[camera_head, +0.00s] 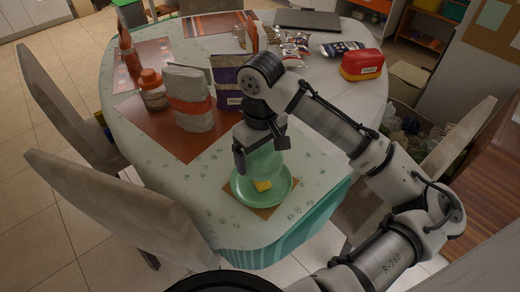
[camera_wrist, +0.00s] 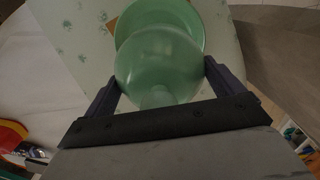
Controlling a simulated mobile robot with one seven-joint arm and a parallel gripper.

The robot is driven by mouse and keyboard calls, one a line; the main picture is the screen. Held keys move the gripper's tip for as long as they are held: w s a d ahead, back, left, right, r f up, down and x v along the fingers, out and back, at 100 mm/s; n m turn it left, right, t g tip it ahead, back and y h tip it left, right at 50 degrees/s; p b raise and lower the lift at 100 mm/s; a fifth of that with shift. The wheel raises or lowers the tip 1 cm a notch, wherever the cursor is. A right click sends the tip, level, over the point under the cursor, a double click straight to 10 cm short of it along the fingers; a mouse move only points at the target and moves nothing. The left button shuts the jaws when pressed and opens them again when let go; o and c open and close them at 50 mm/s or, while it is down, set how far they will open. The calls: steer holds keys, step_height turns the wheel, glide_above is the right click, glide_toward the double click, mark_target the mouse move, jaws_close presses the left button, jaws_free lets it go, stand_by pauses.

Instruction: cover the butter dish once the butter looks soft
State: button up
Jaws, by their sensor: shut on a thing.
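The green butter dish (camera_head: 240,193) lies on a brown mat (camera_head: 264,213) near the table's front edge. A small yellow piece of butter (camera_head: 263,185) sits uncovered on it; its softness is too small to judge. My gripper (camera_head: 262,147) is shut on a translucent green domed lid (camera_head: 264,163) and holds it above the back part of the dish. In the wrist view the lid (camera_wrist: 155,68) is between the two dark fingers, with the dish (camera_wrist: 190,14) partly hidden behind it. The butter cannot be seen there.
Behind my gripper stand a grey-and-orange bag (camera_head: 190,115), a purple bag (camera_head: 225,82), a jar (camera_head: 152,92) and an orange bottle (camera_head: 129,55). A red-and-yellow box (camera_head: 362,65) is at the back right. Chairs (camera_head: 115,195) flank the table. The tabletop left of the dish is clear.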

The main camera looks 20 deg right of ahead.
steer(key=shift+s+f, duration=0.1)
steer(key=shift+f, duration=0.05)
steer(key=shift+f+b, duration=1.9)
steer(key=shift+f, duration=0.95)
steer(key=shift+f, duration=0.1)
steer(key=shift+f, duration=0.3)
steer(key=shift+f+b, duration=0.8)
steer(key=shift+f, duration=0.15)
steer(key=o, duration=0.7)
